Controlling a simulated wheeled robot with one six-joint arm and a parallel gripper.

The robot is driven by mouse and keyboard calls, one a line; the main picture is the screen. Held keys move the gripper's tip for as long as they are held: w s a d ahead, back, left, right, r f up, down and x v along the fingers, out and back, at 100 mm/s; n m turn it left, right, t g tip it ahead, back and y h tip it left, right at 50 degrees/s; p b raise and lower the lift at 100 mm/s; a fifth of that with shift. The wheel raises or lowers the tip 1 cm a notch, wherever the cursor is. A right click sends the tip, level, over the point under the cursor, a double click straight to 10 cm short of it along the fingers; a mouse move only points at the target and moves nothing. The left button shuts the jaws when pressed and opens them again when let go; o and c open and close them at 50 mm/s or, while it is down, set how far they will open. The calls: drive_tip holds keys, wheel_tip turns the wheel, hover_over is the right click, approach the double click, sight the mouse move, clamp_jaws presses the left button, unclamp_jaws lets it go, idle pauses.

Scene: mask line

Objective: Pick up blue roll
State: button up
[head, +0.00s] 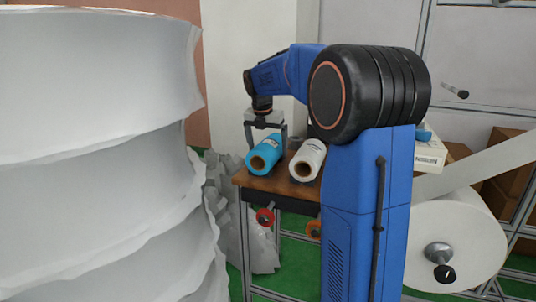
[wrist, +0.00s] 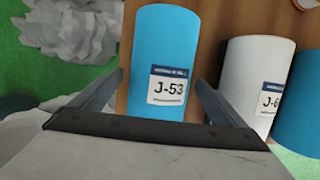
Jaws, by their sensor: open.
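The blue roll (head: 264,156) lies on its side on a small brown wooden table, with its cardboard core facing the head camera. In the wrist view the blue roll (wrist: 160,45) carries a white label reading J-53. My gripper (head: 266,140) is open above the roll, pointing down. In the wrist view the fingers of my gripper (wrist: 160,80) stand on either side of the roll, with nothing held between them. I cannot tell whether either finger touches it or how far down they reach.
A white roll (head: 308,160) lies just right of the blue one on the table (head: 280,183). Another blue roll (wrist: 302,108) shows at the wrist view's right edge. Stacked white material (head: 100,150) fills the left. A big white reel (head: 465,235) stands right.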

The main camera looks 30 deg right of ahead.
drive_tip(key=shift+c, duration=0.2)
drive_tip(key=c, duration=1.3)
drive_tip(key=shift+r, duration=0.1)
drive_tip(key=shift+r, duration=0.1)
wheel_tip(320, 180, up, 10)
drive_tip(key=shift+f, duration=0.1)
